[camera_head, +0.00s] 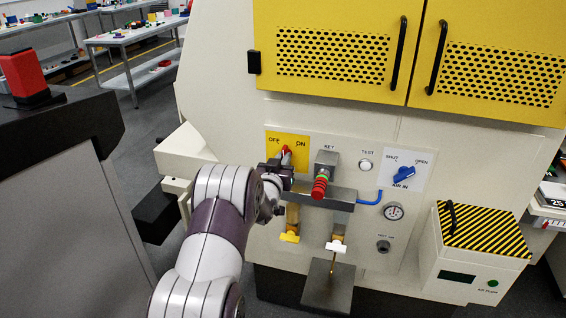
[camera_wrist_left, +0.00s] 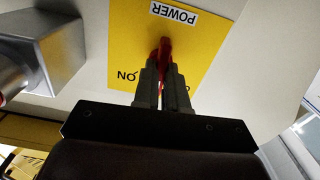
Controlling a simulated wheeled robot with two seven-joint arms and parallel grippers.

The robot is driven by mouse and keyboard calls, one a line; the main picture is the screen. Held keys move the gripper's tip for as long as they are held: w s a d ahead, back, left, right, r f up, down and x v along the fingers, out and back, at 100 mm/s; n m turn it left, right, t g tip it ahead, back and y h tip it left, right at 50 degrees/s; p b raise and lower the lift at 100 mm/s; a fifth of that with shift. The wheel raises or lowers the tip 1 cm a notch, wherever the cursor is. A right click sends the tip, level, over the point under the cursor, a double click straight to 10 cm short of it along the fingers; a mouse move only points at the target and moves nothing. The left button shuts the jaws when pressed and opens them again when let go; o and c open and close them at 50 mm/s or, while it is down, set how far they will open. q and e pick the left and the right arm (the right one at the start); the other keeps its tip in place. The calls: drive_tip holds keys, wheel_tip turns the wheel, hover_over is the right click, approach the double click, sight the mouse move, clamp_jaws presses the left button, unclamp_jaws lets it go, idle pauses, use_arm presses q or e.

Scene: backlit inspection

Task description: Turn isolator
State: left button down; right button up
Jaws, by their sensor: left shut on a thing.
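The isolator is a red handle (camera_head: 286,152) on a yellow plate (camera_head: 273,139) marked OFF on the left and ON on the right. It stands roughly upright between the two words in the head view. My left gripper (camera_head: 283,162) reaches it from below and is shut on it. In the left wrist view, the fingers (camera_wrist_left: 163,72) close on both sides of the red handle (camera_wrist_left: 165,46), below the POWER label. The fingers hide much of the handle. My right gripper is not in view.
Further right are a TEST button (camera_head: 365,165), a blue AIR IN handle (camera_head: 404,176) and a gauge (camera_head: 393,211). Yellow perforated doors (camera_head: 330,90) hang above.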

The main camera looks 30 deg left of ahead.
use_arm(q)
drive_tip(key=n, duration=0.4)
drive_tip(key=shift+f, duration=0.1)
drive_tip(key=shift+n, duration=1.9)
drive_tip(key=c, duration=1.2)
unclamp_jaws()
drive_tip(key=shift+n, duration=0.3)
drive_tip(key=v, duration=1.2)
drive_tip(key=shift+s+p, duration=0.4)
drive_tip(key=shift+s, duration=0.05)
